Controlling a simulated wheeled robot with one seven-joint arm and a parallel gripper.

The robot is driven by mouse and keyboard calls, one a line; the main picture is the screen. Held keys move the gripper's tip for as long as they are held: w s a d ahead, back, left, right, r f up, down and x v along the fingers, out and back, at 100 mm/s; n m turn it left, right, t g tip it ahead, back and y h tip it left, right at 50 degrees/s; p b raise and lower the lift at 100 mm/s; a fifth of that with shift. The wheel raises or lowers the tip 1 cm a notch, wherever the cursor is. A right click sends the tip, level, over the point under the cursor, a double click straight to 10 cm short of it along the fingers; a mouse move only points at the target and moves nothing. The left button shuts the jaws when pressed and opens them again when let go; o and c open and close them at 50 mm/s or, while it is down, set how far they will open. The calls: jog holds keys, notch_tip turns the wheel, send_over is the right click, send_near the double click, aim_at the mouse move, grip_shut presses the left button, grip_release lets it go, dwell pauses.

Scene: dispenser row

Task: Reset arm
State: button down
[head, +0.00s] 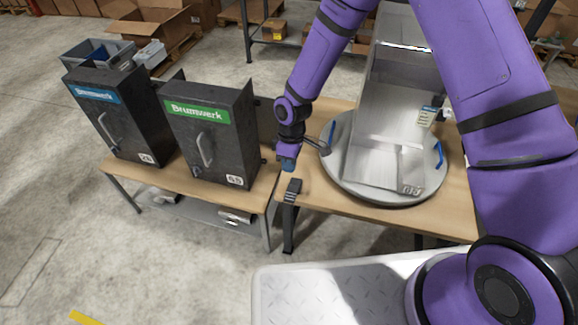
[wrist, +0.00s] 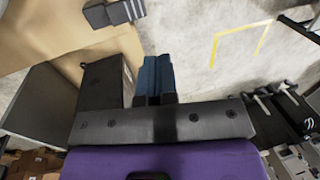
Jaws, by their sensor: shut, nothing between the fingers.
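My purple arm reaches over the right-hand table in the head view. My gripper (head: 287,163) hangs by the gap between the two tables, left of the round turntable. Its blue-tipped fingers are together with nothing between them. In the wrist view the closed blue fingers of my gripper (wrist: 155,78) show at the centre, above the floor near a wooden table edge. In the head view a small dark clamp-like block (head: 293,189) sits at the table edge just below the gripper, apart from it.
Two dark Brumwerk dispensers, blue-labelled (head: 118,118) and green-labelled (head: 212,135), stand on the left table (head: 165,190). A metal dispenser (head: 385,125) stands on a grey turntable (head: 395,198) with blue handles. Cardboard boxes (head: 150,25) lie behind. The floor at left is clear.

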dwell(0.4)
jog(key=d+r+m+t, duration=0.15)
jog(key=d+r, duration=0.35)
jog(key=r, duration=0.5)
jog(key=d+r+m+t+h, duration=0.1)
jog(key=d+r+m, duration=0.3)
jog(key=r, duration=0.6)
jog(key=d+r+m+t, duration=0.1)
jog(key=d+r, duration=0.5)
jog(key=r, duration=0.4)
jog(key=s+d+r+m+t, duration=0.2)
jog(key=s+d+r, duration=0.3)
jog(key=s, duration=0.6)
jog(key=s+d+r+m+t, duration=0.2)
jog(key=s+d+r+m, duration=0.3)
jog(key=s+r, duration=0.5)
jog(key=shift+s+d+r, duration=0.15)
jog(key=shift+s+d, duration=0.45)
jog(key=shift+s, duration=0.3)
jog(key=shift+m, duration=0.25)
